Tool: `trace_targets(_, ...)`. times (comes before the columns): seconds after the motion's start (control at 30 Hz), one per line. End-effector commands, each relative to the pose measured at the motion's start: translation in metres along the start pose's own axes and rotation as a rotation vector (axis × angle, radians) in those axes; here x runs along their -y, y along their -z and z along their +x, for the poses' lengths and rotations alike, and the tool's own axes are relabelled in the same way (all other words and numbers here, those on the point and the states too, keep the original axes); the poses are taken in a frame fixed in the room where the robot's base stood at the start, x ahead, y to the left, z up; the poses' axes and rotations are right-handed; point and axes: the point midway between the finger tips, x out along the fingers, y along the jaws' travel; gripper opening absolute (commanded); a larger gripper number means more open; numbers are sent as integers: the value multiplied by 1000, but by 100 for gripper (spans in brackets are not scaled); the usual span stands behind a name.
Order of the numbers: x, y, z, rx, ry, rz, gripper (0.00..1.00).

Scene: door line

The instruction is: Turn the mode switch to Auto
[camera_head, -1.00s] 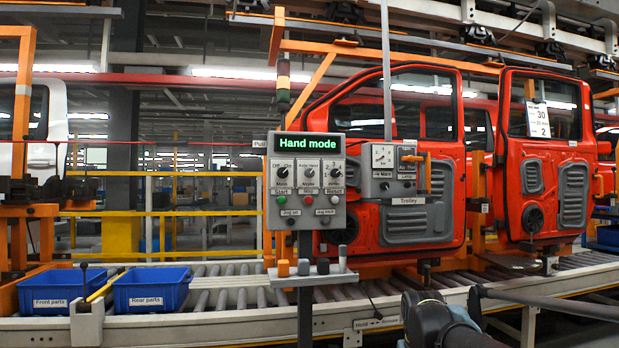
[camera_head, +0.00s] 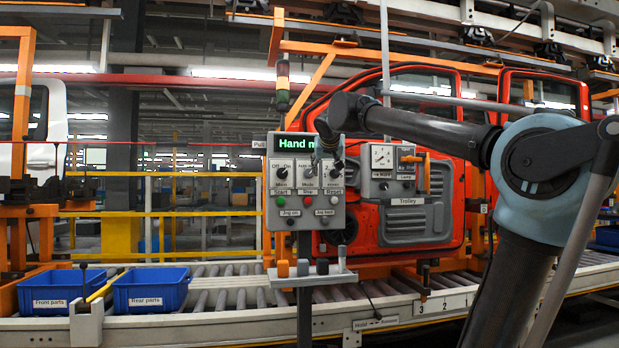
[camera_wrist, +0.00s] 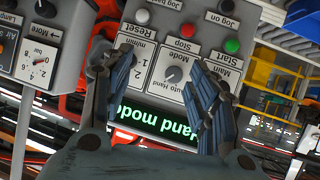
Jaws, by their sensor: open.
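The mode switch (camera_wrist: 173,74) is a dark round knob on the grey control box (camera_head: 272,213), under an "Auto Hand" label. It appears upside down in the wrist view, and its pointer direction is hard to read. The green display (camera_wrist: 150,120) above it reads "Hand mode"; in the head view my arm covers part of it. My gripper (camera_wrist: 150,66) is open and empty in front of the box, its two fingers on either side of the mode switch. In the head view my gripper (camera_head: 323,160) hides part of the switch row. I see no contact with the knob.
The Main knob (camera_head: 282,173) and a right-hand knob flank the switch closely. Start (camera_head: 283,200) and Stop buttons sit below. A trolley box (camera_head: 408,213) and red door (camera_head: 440,110) stand to the right. Blue bins (camera_head: 150,290) stand lower left.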

Motion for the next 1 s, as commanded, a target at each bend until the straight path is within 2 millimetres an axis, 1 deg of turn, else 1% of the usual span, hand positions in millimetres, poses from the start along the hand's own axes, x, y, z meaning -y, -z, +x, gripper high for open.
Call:
trace_targets(0.03, 14, 20, -3, -27, 22, -6, 54)
trace_targets(0.1, 26, 38, -7, -56, 43, -9, 54)
trace_targets(0.23, 37, 55, -8, -83, 63, -10, 54)
trace_targets(0.37, 39, 59, 0, -87, 66, -9, 54)
trace_targets(0.47, 40, 59, 14, -86, 65, -7, 54)
trace_targets(1.0, 45, 66, 108, -85, 64, -8, 54)
